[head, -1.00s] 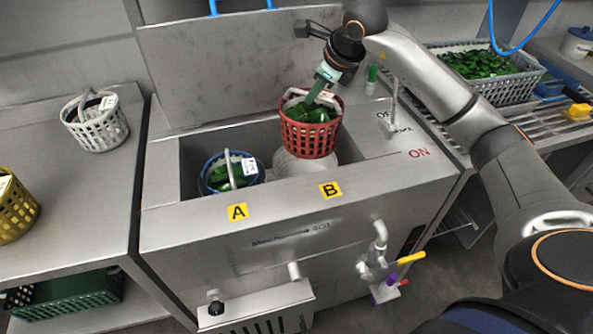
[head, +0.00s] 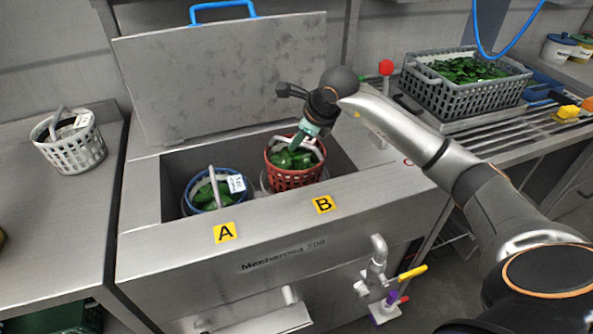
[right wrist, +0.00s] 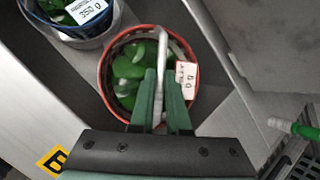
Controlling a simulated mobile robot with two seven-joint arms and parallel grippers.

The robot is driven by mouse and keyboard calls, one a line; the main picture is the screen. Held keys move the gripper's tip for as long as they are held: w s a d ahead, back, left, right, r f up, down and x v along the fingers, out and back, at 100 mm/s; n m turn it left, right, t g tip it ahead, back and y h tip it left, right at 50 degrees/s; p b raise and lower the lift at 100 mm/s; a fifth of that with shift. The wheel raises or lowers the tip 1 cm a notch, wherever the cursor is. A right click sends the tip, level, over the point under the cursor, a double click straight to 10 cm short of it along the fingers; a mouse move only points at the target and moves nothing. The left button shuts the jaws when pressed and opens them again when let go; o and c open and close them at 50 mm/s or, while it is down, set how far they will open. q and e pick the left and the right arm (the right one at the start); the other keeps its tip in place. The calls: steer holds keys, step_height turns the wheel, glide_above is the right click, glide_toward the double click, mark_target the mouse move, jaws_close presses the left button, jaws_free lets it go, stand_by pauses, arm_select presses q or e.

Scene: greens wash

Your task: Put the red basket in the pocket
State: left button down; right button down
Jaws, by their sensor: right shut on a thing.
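The red basket (head: 294,178) holds green leaves and sits low in the washer's opening, behind the yellow B label (head: 323,204). Its lower part is in the B pocket, and whether it touches the bottom is hidden. My right gripper (head: 303,137) is over it, shut on its pale handle. The right wrist view shows the handle between the green fingers (right wrist: 161,100), with the red basket's rim (right wrist: 107,93) around the leaves and a white tag on it. A blue basket (head: 216,190) with leaves stands in the A pocket to the left. My left gripper is out of view.
The washer's raised lid (head: 240,75) stands behind the opening. A white basket (head: 75,145) is on the left counter. A grey crate of leaves (head: 465,85) is on the right rack. A red knob (head: 386,68) stands near my right arm.

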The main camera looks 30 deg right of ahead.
steer(key=shift+f+b, duration=0.3)
steer(key=shift+f, duration=2.45)
steer(key=c, duration=1.4)
jaws_free()
steer(key=shift+f, duration=0.1)
steer(key=o, duration=0.5)
steer(key=p+v, duration=0.1)
steer(key=v, duration=1.1)
